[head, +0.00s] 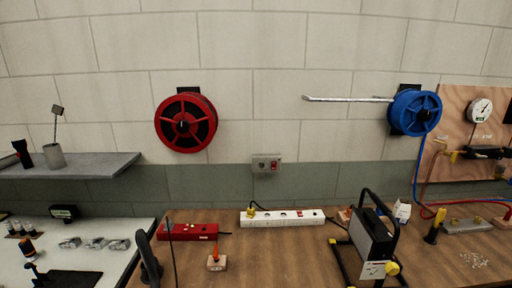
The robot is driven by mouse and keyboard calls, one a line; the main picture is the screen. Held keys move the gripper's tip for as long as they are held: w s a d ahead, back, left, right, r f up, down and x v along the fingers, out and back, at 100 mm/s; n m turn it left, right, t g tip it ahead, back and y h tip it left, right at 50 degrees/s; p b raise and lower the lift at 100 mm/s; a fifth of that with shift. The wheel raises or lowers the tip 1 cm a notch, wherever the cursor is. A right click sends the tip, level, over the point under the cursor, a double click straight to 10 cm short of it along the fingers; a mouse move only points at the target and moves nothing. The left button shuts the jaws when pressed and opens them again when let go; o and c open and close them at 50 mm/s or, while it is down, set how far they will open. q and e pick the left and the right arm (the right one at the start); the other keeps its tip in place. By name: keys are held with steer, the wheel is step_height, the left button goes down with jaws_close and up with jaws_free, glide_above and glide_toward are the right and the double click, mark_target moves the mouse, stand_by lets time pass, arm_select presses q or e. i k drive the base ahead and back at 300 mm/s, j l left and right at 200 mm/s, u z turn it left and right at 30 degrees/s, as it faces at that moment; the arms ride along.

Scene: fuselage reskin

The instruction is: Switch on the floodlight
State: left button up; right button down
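The floodlight (371,236) stands on the wooden bench at the lower right, a grey panel in a black tubular frame, seen at an angle. A yellow knob (392,268) and a pale label (374,270) are at its lower edge. I cannot make out a switch on it or whether it is lit. A white power strip (282,218) lies left of it, with a yellow plug (251,210) at its left end and a small red switch (299,213) towards its right. A grey wall socket (266,163) with a red switch is above. Neither gripper is in view.
A black curved object (150,256) rises at the bench's left edge. Red (186,122) and blue (414,112) reels hang on the wall. Bare wood lies before the strip.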

mark_target(370, 271)
steer(key=z, duration=1.25)
